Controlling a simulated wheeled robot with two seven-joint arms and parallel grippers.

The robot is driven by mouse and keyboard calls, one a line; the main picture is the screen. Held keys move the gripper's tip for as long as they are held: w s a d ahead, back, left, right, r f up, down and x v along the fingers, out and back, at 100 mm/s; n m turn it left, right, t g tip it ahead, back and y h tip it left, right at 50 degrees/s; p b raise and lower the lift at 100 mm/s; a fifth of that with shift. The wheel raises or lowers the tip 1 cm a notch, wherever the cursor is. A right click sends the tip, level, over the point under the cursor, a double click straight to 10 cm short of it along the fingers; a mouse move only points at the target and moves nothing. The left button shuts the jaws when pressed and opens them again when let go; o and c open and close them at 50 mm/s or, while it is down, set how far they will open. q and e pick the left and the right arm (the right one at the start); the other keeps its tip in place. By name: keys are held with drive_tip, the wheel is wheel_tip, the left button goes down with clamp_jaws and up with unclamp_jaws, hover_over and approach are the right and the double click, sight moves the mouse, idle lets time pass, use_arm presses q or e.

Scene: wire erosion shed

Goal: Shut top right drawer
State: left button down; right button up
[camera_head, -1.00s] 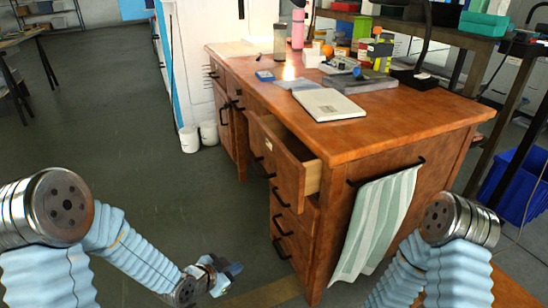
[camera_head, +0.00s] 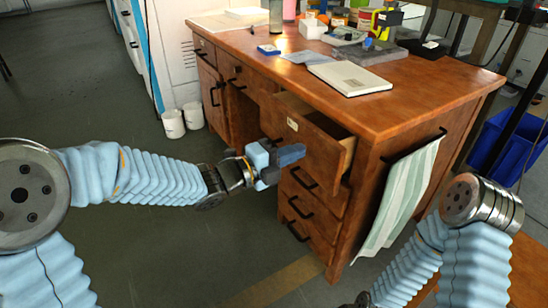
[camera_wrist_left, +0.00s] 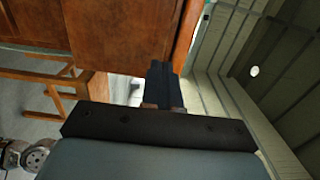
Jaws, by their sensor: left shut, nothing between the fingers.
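The top right drawer (camera_head: 322,156) of the wooden desk stands pulled out, its front clear of the desk face and its inside showing from above. My left gripper (camera_head: 296,153) is shut and empty, with its dark fingertips in front of the drawer front. Whether they touch it I cannot tell; they hide part of the front, and I cannot make out its handle. In the left wrist view, the shut fingers (camera_wrist_left: 163,88) lie close by a brown wooden panel (camera_wrist_left: 125,35). My right arm shows at the right, but its gripper is out of view.
The desk top (camera_head: 430,95) carries a closed laptop-like slab (camera_head: 349,78), a white box and several small items. A striped towel (camera_head: 398,195) hangs on the desk's side rail. Closed lower drawers (camera_head: 305,208) sit below. The floor left of the desk is clear, apart from white pots (camera_head: 174,124).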

sight(331, 138)
use_arm(q)
drive_tip(key=x, duration=0.5)
drive_tip(key=shift+w+d+p, duration=0.15)
drive_tip(key=shift+d+p, duration=0.1)
drive_tip(key=shift+p, duration=0.05)
drive_tip(key=shift+w+d+f, duration=0.1)
drive_tip(key=shift+w+d, duration=0.05)
drive_tip(key=b+x, duration=0.3)
drive_tip(key=x, duration=0.3)
drive_tip(key=shift+w+d+b, duration=0.1)
drive_tip(key=shift+d+b, duration=0.1)
drive_tip(key=shift+b, duration=0.2)
drive_tip(key=shift+r, duration=0.35)
